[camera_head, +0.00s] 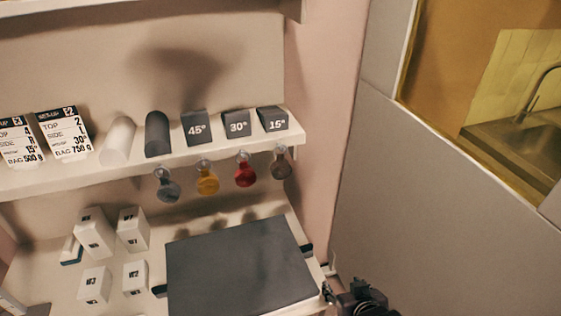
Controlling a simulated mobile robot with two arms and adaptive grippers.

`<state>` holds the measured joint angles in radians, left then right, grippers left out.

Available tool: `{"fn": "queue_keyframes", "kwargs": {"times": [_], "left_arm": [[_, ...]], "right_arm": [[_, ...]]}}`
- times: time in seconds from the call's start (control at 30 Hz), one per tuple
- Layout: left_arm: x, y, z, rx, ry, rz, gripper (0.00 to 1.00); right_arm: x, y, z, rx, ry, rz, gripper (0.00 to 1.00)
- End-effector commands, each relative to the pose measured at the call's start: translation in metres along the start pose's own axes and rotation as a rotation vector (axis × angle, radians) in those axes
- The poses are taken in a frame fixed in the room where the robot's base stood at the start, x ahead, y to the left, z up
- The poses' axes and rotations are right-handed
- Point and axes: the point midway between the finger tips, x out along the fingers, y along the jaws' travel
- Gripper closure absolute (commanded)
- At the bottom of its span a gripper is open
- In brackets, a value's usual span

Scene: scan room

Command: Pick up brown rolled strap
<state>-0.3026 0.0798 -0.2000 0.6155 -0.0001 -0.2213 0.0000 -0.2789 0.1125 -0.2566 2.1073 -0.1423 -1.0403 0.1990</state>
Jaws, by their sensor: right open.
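Several rolled straps hang in a row under the front edge of the shelf. The brown rolled strap (281,168) is the one at the far right, below the 15° block. To its left hang a red one (245,175), a yellow one (208,183) and a dark grey one (167,189). My right gripper (330,291) is at the bottom edge, dark and partly cut off, open, below and to the right of the brown strap and apart from it. My left gripper is not in view.
The shelf (60,183) holds angle blocks, a dark roll (157,134), a white roll (118,142) and two set-up cards. Below, a dark flat pad (240,268) and several small white boxes (93,232) lie on the lower surface. A wall panel (420,180) stands right.

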Motion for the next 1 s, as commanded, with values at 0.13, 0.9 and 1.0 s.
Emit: {"fn": "queue_keyframes", "kwargs": {"times": [0.13, 0.9, 1.0], "left_arm": [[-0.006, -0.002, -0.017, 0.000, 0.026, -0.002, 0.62], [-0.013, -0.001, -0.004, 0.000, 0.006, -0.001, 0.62], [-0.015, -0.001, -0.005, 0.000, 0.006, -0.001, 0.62]], "right_arm": [[-0.004, -0.016, -0.093, 0.013, 0.219, -0.018, 0.48], [-0.003, -0.110, -0.305, -0.053, 0.787, -0.216, 0.48], [0.001, -0.112, -0.308, -0.053, 0.786, -0.215, 0.48]]}}
